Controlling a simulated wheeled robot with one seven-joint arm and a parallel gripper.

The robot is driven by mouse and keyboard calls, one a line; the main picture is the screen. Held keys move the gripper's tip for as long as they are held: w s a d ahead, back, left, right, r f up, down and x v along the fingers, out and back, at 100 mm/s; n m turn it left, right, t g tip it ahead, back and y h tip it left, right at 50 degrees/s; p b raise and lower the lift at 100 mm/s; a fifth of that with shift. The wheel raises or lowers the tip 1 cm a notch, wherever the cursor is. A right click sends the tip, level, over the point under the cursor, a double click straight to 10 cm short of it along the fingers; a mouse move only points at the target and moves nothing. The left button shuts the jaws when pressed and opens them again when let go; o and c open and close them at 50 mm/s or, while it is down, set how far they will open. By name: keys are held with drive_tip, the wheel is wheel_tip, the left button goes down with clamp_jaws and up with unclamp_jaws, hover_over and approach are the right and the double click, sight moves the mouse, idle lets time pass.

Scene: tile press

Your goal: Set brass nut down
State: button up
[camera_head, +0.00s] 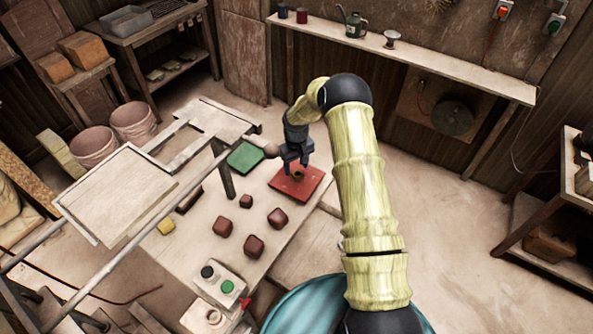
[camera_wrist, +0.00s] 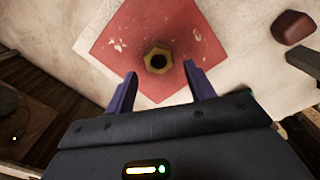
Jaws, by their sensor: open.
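The brass nut (camera_wrist: 158,61) is a hexagonal ring with a dark hole. It lies flat on the red square mat (camera_wrist: 110,50) in the wrist view. In the head view the nut (camera_head: 298,176) is small on the red mat (camera_head: 309,188), at the far right part of the table. My gripper (camera_wrist: 158,82) is open, with its two purple fingers apart and nothing between them. In the wrist view the nut shows just beyond the fingertips, in line with the gap. In the head view my gripper (camera_head: 295,167) hangs right over the nut.
A green mat (camera_head: 244,157) lies left of the red one. Several dark red blocks (camera_head: 254,246) and a yellow block (camera_head: 166,227) stand on the table. A press frame with a pale plate (camera_head: 118,195) rises at the left. A button box (camera_head: 218,284) sits at the near edge.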

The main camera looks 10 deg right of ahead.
sight(296, 173)
wheel_tip(296, 173, up, 10)
drive_tip(key=b, duration=0.3)
drive_tip(key=shift+f, duration=0.25)
drive_tip(key=shift+r, duration=0.1)
drive_tip(key=s+r+m+t, duration=0.1)
drive_tip(key=s+r, duration=0.2)
drive_tip(key=s, duration=0.7)
drive_tip(key=s+r+m, duration=0.1)
drive_tip(key=s+r, duration=0.3)
drive_tip(key=s, duration=0.5)
drive_tip(key=s+r+m+t, duration=0.1)
drive_tip(key=s+r, duration=0.3)
drive_tip(key=s, duration=0.6)
drive_tip(key=shift+s+t, duration=0.3)
drive_tip(key=shift+d, duration=0.1)
drive_tip(key=shift+c, duration=0.2)
